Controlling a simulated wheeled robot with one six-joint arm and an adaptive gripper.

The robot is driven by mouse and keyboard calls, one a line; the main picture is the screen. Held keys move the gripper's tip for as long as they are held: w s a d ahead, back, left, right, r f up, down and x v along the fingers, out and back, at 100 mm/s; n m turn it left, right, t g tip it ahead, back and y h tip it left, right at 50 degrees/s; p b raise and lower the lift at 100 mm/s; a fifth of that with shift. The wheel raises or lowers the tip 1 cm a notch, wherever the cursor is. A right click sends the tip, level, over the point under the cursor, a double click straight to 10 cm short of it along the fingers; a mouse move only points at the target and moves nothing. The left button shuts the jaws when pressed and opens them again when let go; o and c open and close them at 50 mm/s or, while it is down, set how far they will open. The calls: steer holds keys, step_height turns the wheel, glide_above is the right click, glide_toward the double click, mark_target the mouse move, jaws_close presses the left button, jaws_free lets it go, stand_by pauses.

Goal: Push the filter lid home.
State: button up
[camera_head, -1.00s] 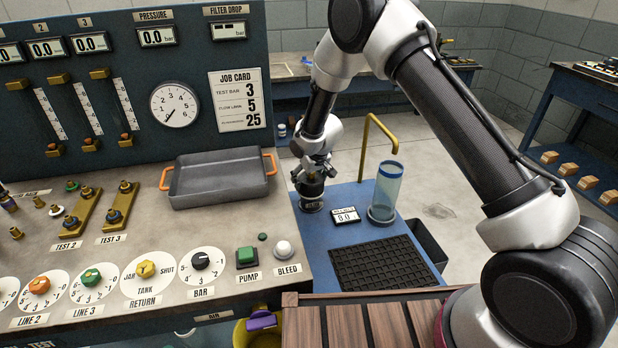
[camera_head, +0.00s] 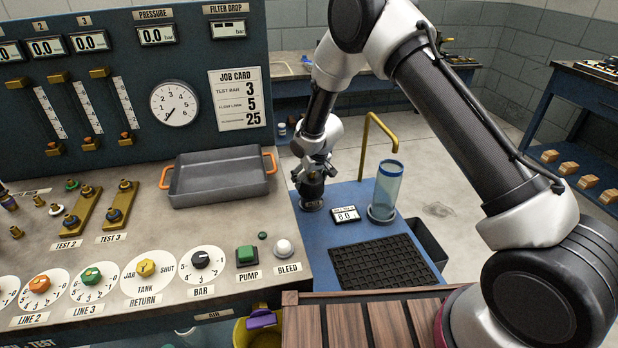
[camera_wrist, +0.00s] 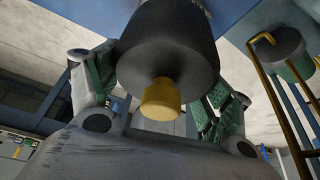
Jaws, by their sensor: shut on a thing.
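The filter lid (camera_wrist: 170,50) is a dark grey round body with a yellow knob (camera_wrist: 160,99) standing out towards my wrist camera. My gripper (camera_head: 312,178) is shut around the lid's sides, with its green-padded fingers left and right of it in the wrist view (camera_wrist: 160,95). In the head view, the dark lid (camera_head: 311,189) is upright, low over the blue bench, at the filter's round base (camera_head: 312,206). The fingers partly cover it. I cannot tell whether a gap remains between lid and base.
A clear blue-rimmed cylinder (camera_head: 388,188) and a small display (camera_head: 345,214) stand right of the gripper, with a brass pipe (camera_head: 364,140) behind. A black grid mat (camera_head: 385,264) lies in front. A grey tray (camera_head: 218,178) with orange handles sits left on the console.

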steer(key=o, duration=1.5)
steer(key=shift+a, duration=0.1)
steer(key=shift+s, duration=0.1)
steer(key=v, duration=1.2)
